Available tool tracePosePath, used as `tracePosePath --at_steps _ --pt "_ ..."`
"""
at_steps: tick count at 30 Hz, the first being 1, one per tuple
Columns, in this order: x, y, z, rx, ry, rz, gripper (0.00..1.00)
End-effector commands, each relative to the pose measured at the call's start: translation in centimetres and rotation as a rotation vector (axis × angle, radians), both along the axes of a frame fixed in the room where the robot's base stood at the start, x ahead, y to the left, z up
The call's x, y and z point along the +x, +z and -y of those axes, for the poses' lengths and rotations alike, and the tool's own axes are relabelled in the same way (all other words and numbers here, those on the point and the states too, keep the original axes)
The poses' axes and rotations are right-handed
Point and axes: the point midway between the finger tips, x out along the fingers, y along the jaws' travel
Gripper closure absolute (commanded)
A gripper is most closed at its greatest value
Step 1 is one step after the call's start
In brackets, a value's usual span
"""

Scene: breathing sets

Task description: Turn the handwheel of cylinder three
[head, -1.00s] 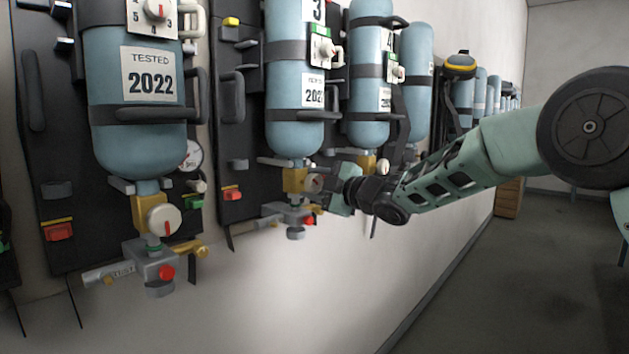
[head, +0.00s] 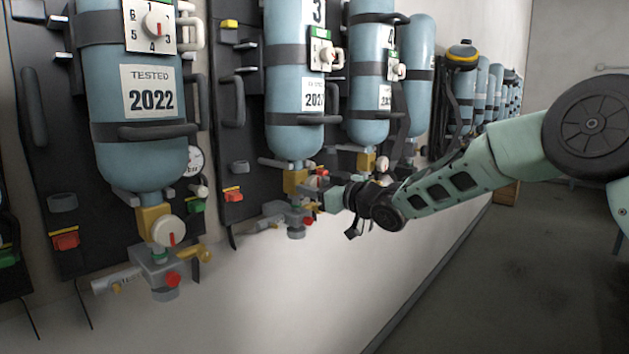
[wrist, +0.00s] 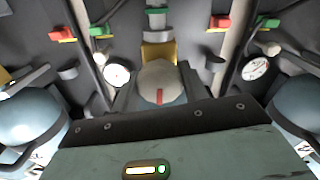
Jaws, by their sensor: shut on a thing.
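Cylinder three (head: 292,125) is the blue bottle with the "3" label, left of the middle in the head view. A brass valve block (head: 295,181) sits under its neck. Its handwheel (wrist: 160,84), pale with a red mark, shows in the middle of the wrist view. My gripper (wrist: 160,96) is shut on this wheel, with a finger on each side of it. In the head view my gripper (head: 328,197) reaches the valve from the right and mostly hides the wheel.
A 2022-tested cylinder (head: 135,100) with its own white handwheel (head: 168,230) hangs at the left. Cylinder four (head: 367,105) hangs close on the right, behind my wrist. A pressure gauge (wrist: 255,68) shows in the wrist view. The floor at right is open.

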Motion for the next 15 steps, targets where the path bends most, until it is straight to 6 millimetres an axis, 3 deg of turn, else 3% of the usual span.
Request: tracePosePath --at_steps 15 --pt "0.09 -0.02 0.17 0.302 0.0 -0.392 0.79"
